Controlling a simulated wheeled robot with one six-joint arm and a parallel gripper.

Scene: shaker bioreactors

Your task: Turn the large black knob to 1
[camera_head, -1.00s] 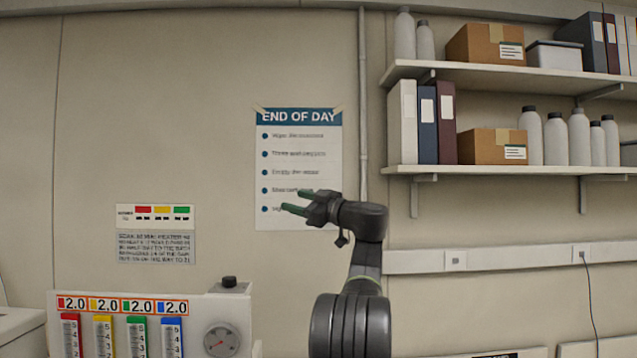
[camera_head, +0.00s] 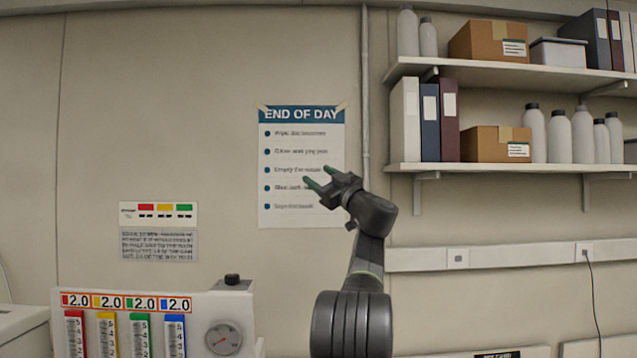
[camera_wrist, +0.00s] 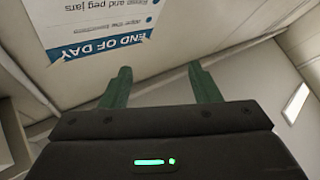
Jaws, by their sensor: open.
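My gripper (camera_head: 318,174) is raised in front of the wall poster, its green fingers apart and nothing between them. It also shows open in the wrist view (camera_wrist: 160,67), with the upside-down poster beyond it. A small black knob-like cap (camera_head: 232,280) stands on top of the white panel unit (camera_head: 199,310) at the lower left, well below and left of my gripper. I cannot tell whether this is the large black knob. No scale with a 1 beside a large knob is visible; the unit's lower part is cut off by the frame.
The unit carries a round gauge (camera_head: 223,338) and several coloured columns under "2.0" labels. The END OF DAY poster (camera_head: 300,215) hangs behind my gripper. Shelves (camera_head: 520,168) with bottles, binders and boxes jut out at the right.

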